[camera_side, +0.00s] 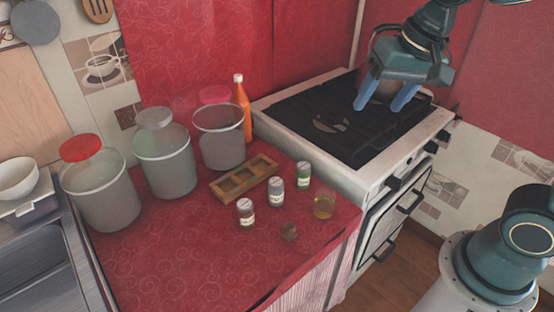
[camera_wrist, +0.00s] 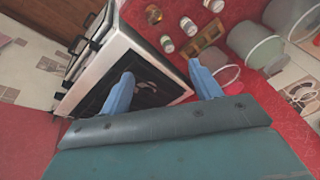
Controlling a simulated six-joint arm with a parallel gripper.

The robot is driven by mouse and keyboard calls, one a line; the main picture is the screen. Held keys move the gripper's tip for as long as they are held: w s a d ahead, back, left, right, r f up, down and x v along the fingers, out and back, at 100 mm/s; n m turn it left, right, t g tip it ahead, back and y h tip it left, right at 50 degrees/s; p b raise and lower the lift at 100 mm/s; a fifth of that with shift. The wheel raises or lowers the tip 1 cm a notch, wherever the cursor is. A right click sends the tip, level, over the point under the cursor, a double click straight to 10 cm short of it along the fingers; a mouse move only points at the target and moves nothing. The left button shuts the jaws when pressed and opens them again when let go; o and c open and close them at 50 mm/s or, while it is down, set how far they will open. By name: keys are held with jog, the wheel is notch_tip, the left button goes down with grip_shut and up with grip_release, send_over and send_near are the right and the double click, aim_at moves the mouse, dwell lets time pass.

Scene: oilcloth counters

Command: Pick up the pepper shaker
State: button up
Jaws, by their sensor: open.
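Three small capped jars stand upright on the red counter: a dark-brown one (camera_side: 245,212), a greyish one (camera_side: 276,191) and a green one (camera_side: 304,177). I cannot read their labels, so I cannot tell which is the pepper shaker. They also show small at the top of the wrist view, where the nearest is the green one (camera_wrist: 167,44). My gripper (camera_side: 379,106) is open and empty over the stove, to the right of and behind the jars. In the wrist view its two blue fingers (camera_wrist: 160,69) are wide apart with the stove top between them.
A wooden rack (camera_side: 244,178) lies behind the jars. An amber glass (camera_side: 324,203) and a small brown piece (camera_side: 289,231) stand nearby. Large lidded canisters (camera_side: 167,160) and an orange bottle (camera_side: 241,103) stand farther back. The black stove top (camera_side: 335,125) is at right. The front-left counter is clear.

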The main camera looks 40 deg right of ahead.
jog(key=w+a+f+m+g, duration=0.1)
jog(key=w+a+f+m, duration=0.15)
jog(key=w, duration=0.35)
jog(key=w+a+f+m+g, duration=0.1)
jog(key=w+f+m, duration=0.2)
jog(key=w+f, duration=0.15)
jog(key=m+g, duration=0.2)
jog(key=m, duration=0.4)
send_over(276, 181)
notch_tip(276, 181, down, 12)
jog(key=shift+r, duration=0.15)
jog(key=shift+f, duration=4.3)
jog(key=shift+f, duration=2.6)
